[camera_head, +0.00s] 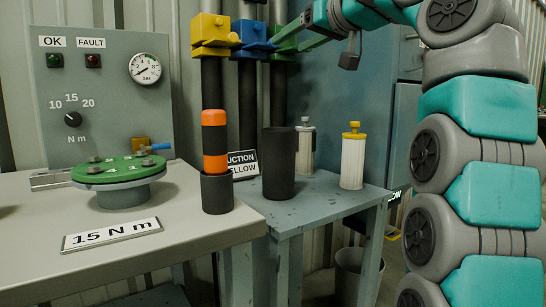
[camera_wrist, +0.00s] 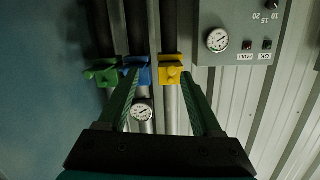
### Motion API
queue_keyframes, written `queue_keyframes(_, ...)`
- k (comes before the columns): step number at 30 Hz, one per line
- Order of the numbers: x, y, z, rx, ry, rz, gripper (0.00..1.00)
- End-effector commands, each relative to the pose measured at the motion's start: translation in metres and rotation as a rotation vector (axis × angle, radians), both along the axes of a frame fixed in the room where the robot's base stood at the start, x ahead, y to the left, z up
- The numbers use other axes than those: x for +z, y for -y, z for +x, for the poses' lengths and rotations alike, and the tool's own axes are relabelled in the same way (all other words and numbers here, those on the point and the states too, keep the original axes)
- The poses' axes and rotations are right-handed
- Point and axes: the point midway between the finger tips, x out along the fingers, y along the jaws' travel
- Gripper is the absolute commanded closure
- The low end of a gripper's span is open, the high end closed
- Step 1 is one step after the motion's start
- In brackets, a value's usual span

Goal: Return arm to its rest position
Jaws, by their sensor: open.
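My gripper (camera_head: 293,33) is raised at the top of the head view, with my arm coming in from the right. In the wrist view its two green fingers (camera_wrist: 163,78) stand apart with nothing held between them. Beyond the fingertips are a green valve (camera_wrist: 101,74), a blue valve (camera_wrist: 138,70) and a yellow valve (camera_wrist: 171,70) on dark upright pipes. In the head view the yellow valve (camera_head: 212,32) and blue valve (camera_head: 252,38) show left of the fingers. The fingers partly cover the green valve. I cannot tell whether they touch it.
A bench (camera_head: 200,236) at left holds a green flange (camera_head: 120,170), a 15 N m sign (camera_head: 112,234) and an orange-black cylinder (camera_head: 214,140) in a dark cup. A lower table (camera_head: 325,195) holds a dark cup (camera_head: 279,165) and two filters, one yellow-capped (camera_head: 352,160). A bin (camera_head: 352,270) stands below.

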Motion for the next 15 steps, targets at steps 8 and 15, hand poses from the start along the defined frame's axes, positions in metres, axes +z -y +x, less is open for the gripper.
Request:
queue_keyframes(8, -0.071, 0.004, 0.008, -0.05, -0.246, -0.008, 0.34)
queue_keyframes(15, -0.155, 0.009, -0.009, -0.102, -0.473, -0.049, 0.34)
